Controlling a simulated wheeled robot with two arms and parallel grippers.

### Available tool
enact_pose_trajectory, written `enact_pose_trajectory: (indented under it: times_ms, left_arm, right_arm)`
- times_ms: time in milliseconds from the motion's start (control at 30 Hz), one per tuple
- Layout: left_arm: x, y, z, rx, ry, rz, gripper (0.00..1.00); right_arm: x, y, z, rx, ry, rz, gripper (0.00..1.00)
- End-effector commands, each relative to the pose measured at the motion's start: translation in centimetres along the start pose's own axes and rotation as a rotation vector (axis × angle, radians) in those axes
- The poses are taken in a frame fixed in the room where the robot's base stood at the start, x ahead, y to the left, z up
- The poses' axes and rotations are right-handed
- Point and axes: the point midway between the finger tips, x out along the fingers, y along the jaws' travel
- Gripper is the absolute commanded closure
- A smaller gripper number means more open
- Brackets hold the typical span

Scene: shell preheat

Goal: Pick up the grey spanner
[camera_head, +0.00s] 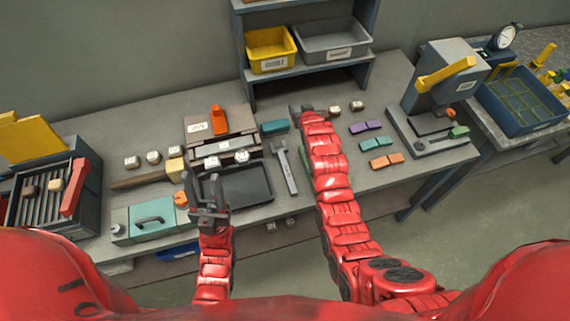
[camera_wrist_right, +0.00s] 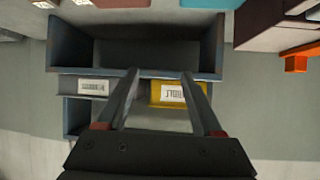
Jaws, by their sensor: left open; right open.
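A long grey tool (camera_head: 286,170) with a wider head lies on the bench, between the black tray and my right arm. Another grey bar-like tool (camera_head: 446,143) with a rounded end lies by the press at the right. Both are small in the picture, and I cannot tell for certain which is the spanner. My right gripper (camera_head: 301,109) is open and empty beyond the first tool, towards the shelf; its spread fingers (camera_wrist_right: 155,80) show in the right wrist view. My left gripper (camera_head: 207,182) is open and empty over the left side of the black tray.
The black tray (camera_head: 262,197) sits at the bench front. A shelf holds a yellow bin (camera_head: 268,48) and a grey bin (camera_head: 335,42). The press (camera_head: 430,95) stands at the right. Purple, teal and orange blocks lie right of my right arm. A teal box (camera_head: 150,222) stands front left.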

Motion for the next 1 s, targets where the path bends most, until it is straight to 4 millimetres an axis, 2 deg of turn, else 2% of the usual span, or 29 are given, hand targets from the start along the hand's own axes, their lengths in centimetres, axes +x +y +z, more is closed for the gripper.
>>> enact_pose_trajectory:
  times_ms: [67,167,300,400,500,567,667,1000]
  left_arm:
    - [0.0,0.0,0.0,0.0,0.0,0.0,0.5]
    - [0.0,0.0,0.0,0.0,0.0,0.0,0.5]
    - [0.0,0.0,0.0,0.0,0.0,0.0,0.5]
    - [0.0,0.0,0.0,0.0,0.0,0.0,0.5]
    - [0.0,0.0,0.0,0.0,0.0,0.0,0.5]
    - [-0.1,0.0,0.0,0.0,0.0,0.0,0.5]
    - [-0.8,0.0,0.1,0.0,0.0,0.0,0.5]
    - [-7.3,0.4,1.2,0.0,0.0,0.0,0.5]
  right_arm:
    - [0.2,-1.7,0.8,-0.017,-0.168,-0.021,0.32]
    - [-1.0,-3.5,2.8,-0.043,-0.407,-0.042,0.32]
    - [-4.8,-5.2,5.0,-0.086,-0.716,-0.054,0.32]
    - [-7.8,-5.8,5.5,-0.111,-0.879,-0.055,0.32]
    - [-10.0,-6.1,5.7,-0.129,-0.983,-0.054,0.32]
    - [-10.8,-6.2,5.7,-0.135,-1.019,-0.053,0.32]
    - [-11.0,-6.3,6.6,-0.139,-1.047,-0.051,0.32]
    - [-7.5,-6.1,12.6,-0.139,-1.046,-0.051,0.32]
